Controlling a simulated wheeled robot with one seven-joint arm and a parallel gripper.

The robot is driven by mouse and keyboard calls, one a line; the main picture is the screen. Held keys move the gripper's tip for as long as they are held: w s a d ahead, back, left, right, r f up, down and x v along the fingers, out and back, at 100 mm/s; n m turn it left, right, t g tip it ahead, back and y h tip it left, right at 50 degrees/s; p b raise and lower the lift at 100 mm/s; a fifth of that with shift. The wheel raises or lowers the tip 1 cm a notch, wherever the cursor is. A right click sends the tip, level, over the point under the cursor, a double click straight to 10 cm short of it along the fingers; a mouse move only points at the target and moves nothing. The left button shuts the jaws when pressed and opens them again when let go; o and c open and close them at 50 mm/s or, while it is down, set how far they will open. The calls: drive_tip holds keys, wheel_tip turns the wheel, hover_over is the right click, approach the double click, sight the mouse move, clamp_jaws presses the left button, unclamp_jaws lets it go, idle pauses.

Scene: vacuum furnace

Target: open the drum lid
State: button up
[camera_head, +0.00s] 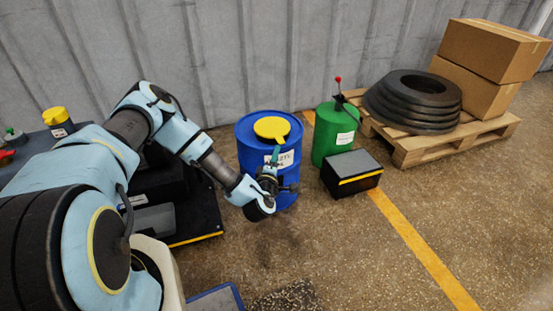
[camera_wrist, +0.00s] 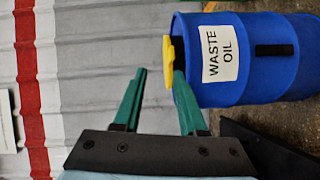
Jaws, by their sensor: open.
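The blue drum (camera_head: 252,158) stands upright on the floor with its round yellow lid (camera_head: 271,128) on top. In the wrist view the drum (camera_wrist: 265,85) appears on its side, with a white "WASTE OIL" label. There the yellow lid (camera_wrist: 168,52) is seen nearly edge-on, lying close to the drum's top. My gripper (camera_head: 275,149) is at the near side of the drum, by the lid's near edge. In the wrist view my gripper (camera_wrist: 160,72) is open and empty, its right green fingertip overlapping the lid's edge. I cannot tell whether it touches.
A green can (camera_head: 325,135) with a red-tipped lever and a black box (camera_head: 351,172) stand right of the drum. A wooden pallet (camera_head: 425,150) holds black rings (camera_head: 413,100) and cardboard boxes (camera_head: 490,50). A grey corrugated wall is behind. The front-right floor is clear.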

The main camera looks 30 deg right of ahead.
drive_tip(key=w+d+f+n+t+y+b, duration=0.1)
drive_tip(key=w+d+f+n+t+b, duration=0.1)
drive_tip(key=w, duration=0.5)
drive_tip(key=shift+w+d+f+n+y, duration=0.35)
drive_tip(key=shift+d+f+n, duration=0.3)
drive_tip(key=shift+d, duration=0.5)
clamp_jaws()
idle(0.8)
